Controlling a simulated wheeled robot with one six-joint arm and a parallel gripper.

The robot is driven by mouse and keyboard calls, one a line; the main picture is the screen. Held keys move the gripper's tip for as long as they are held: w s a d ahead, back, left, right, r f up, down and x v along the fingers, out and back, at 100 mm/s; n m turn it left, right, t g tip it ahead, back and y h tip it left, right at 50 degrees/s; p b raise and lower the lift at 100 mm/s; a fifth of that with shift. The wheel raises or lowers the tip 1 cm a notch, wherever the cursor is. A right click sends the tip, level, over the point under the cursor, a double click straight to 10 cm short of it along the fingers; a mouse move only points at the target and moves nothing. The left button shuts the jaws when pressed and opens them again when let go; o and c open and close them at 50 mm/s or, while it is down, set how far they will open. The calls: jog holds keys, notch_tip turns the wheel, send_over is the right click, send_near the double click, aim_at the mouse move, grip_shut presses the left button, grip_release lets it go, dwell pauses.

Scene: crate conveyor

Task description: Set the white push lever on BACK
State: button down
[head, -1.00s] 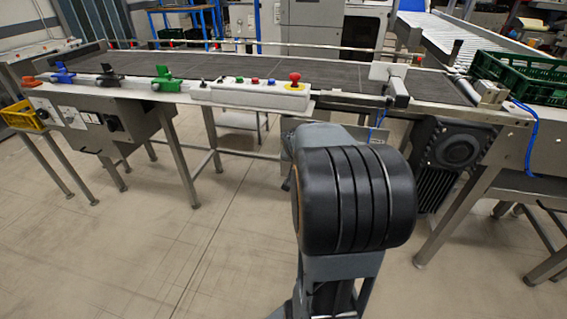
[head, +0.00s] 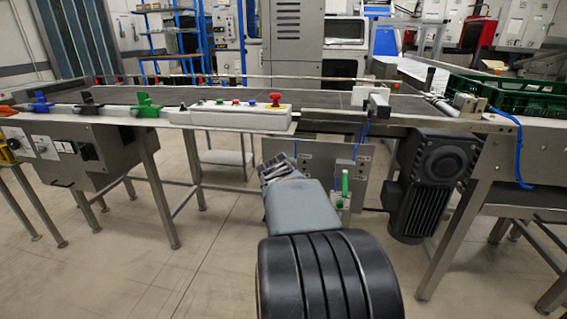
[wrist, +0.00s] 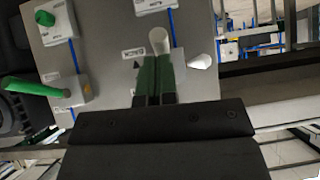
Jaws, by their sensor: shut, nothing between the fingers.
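In the wrist view, a white rounded lever end (wrist: 159,40) stands just beyond my gripper's fingertips (wrist: 155,57). A second white handle (wrist: 201,62) sticks out to its right. I cannot tell which one is the push lever, nor read its setting. My gripper is shut and empty, with its tips very close to the first white part; contact is unclear. Both white parts belong to a grey panel (wrist: 95,40), which in the head view (head: 318,155) hangs under the conveyor. There my arm's end hides part of the panel, and the fingertips are not clear.
A green lever (wrist: 45,90) and a green knob (wrist: 45,18) sit on the panel's left in the wrist view. Blue cables and small labels cross the panel. In the head view, a motor (head: 437,160) hangs right of it, and the conveyor (head: 300,97) runs above.

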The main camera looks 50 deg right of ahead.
dwell(0.3)
jog(key=p+v, duration=0.4)
jog(key=v, duration=0.9)
jog(key=shift+s+d+r+p, duration=0.2)
jog(key=shift+s+r+p, duration=0.15)
jog(key=shift+r, duration=0.15)
jog(key=shift+r, duration=0.1)
